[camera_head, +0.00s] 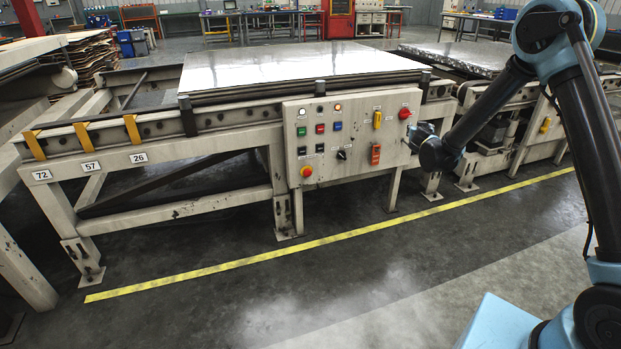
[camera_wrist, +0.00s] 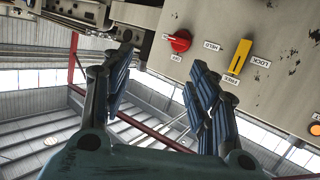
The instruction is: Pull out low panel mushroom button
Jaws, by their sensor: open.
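The control panel (camera_head: 356,138) is a pale grey box on the front of the press frame. Its low mushroom button (camera_head: 306,171) is red-orange on a yellow ring, at the panel's lower left corner. My gripper (camera_head: 424,131) is at the panel's right edge, well to the right of that button. In the wrist view my gripper's fingers (camera_wrist: 160,60) are apart with nothing between them. A red knob (camera_wrist: 180,41) and a yellow switch (camera_wrist: 239,56) show beyond the fingertips. The mushroom button is not seen in the wrist view.
The panel also carries a red-orange switch (camera_head: 376,154), a black knob (camera_head: 342,155) and several small buttons. A metal sheet (camera_head: 300,68) lies on the press bed above. The floor (camera_head: 330,280) before the panel is clear, crossed by a yellow line (camera_head: 330,238).

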